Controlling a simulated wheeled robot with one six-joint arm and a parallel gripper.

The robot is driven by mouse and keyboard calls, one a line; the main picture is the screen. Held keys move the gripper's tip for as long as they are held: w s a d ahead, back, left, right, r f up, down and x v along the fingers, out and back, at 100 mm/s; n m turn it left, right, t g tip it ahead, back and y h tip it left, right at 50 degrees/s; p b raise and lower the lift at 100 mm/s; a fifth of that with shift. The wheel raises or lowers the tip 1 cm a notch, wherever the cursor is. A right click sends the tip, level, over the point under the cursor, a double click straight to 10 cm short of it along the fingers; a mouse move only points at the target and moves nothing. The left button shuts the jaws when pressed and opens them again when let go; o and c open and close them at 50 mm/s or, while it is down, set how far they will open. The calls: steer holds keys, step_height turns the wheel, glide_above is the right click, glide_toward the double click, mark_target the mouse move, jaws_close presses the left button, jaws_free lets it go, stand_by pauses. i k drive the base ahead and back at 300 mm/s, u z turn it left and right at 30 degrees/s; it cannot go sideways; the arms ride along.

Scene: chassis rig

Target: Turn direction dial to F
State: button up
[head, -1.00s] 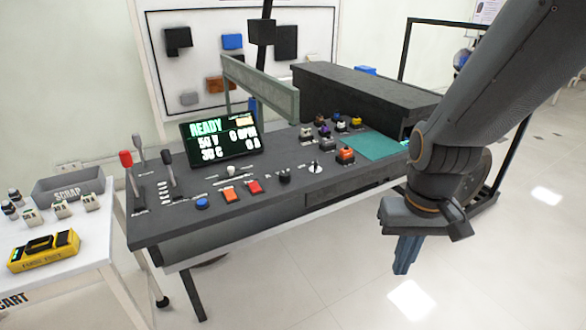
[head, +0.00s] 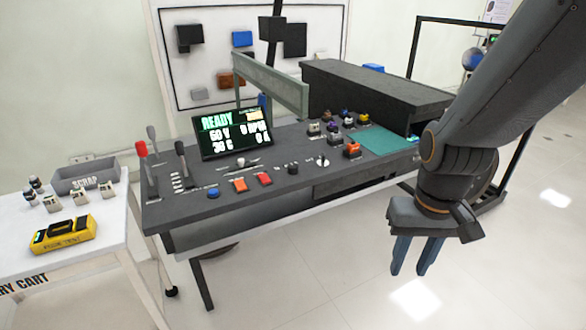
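The control console (head: 190,225) has a dark sloped top with several controls. A black knob (head: 293,168) and a pale round knob (head: 323,161) sit towards its front right. Another small pale knob (head: 240,162) is below the screen. The labels are too small to read, so I cannot tell which knob is the direction dial or where it points. My gripper (head: 414,268) hangs to the right of the console's front edge, over the floor and clear of every knob. Its two blue fingers are apart with nothing between them.
A lit screen (head: 231,133) reading READY stands on the console. Levers (head: 181,160) rise at its left; blue, orange and red buttons line the front. A white cart (head: 95,240) with a scrap bin (head: 90,175) stands left. The floor in front is clear.

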mark_target(292, 167)
steer(key=k, duration=1.2)
steer(key=u, duration=0.65)
steer(key=i, duration=0.55)
steer(key=u, duration=0.7)
steer(key=i, duration=1.2)
steer(key=z, duration=1.1)
steer(key=i, duration=0.35)
steer(key=z, duration=0.4)
